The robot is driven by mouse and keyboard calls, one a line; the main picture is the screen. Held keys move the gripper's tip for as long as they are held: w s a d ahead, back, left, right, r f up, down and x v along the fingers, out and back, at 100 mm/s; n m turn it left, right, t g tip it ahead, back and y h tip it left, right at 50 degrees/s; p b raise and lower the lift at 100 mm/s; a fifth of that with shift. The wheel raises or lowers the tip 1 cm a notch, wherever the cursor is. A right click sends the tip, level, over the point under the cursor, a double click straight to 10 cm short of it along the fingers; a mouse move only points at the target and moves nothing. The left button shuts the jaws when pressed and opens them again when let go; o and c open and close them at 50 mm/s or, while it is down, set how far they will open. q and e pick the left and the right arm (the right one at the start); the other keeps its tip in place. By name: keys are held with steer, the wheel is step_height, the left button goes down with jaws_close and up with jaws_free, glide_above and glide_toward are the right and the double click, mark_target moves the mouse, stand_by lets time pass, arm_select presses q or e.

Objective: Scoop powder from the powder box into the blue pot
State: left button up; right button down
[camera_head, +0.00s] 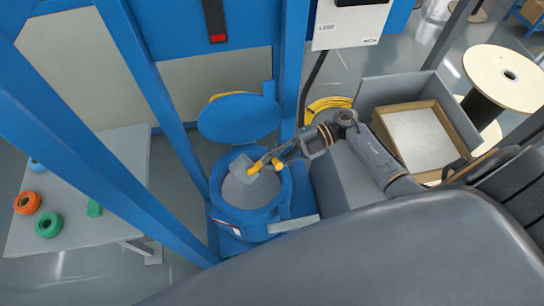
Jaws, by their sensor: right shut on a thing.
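The blue pot (216,190) stands open in the blue frame, its round lid (238,119) raised behind it. A grey surface shows inside the pot. My right gripper (271,161) reaches in from the right over the pot and is shut on the yellow handle of a grey scoop (240,170). The scoop is over the pot's opening and looks tilted; I cannot tell whether powder is in it. The powder box (437,104), brown-rimmed with a pale flat fill, sits in a grey bin at the right. My left gripper is not in view.
Blue posts (158,90) stand left of the pot. A grey table (118,170) at the left holds orange (27,203) and green (48,225) rings. A yellow cable coil (328,106) lies behind my right arm. Cable spools (505,78) stand at the far right.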

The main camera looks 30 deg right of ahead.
steer(key=shift+r+n+h+p, duration=0.15)
steer(key=shift+r+h+p, duration=0.55)
steer(key=shift+p, duration=1.1)
steer(key=shift+r+n+h+p, duration=0.25)
steer(key=shift+h+p, duration=0.8)
steer(key=shift+p, duration=0.75)
steer(key=shift+r+n+h+p, duration=0.1)
steer(key=shift+r+h+p, duration=0.6)
steer(key=shift+p, duration=1.1)
step_height(320, 180, up, 2)
steer(key=h+p, duration=0.3)
steer(key=p, duration=0.5)
steer(key=t+h+p, duration=0.1)
steer(key=h+p, duration=0.2)
steer(key=p, duration=0.4)
steer(key=shift+r+n+h+p, duration=0.2)
steer(key=shift+n+h+p, duration=0.15)
steer(key=shift+n+p, duration=0.05)
steer(key=shift+h, duration=0.7)
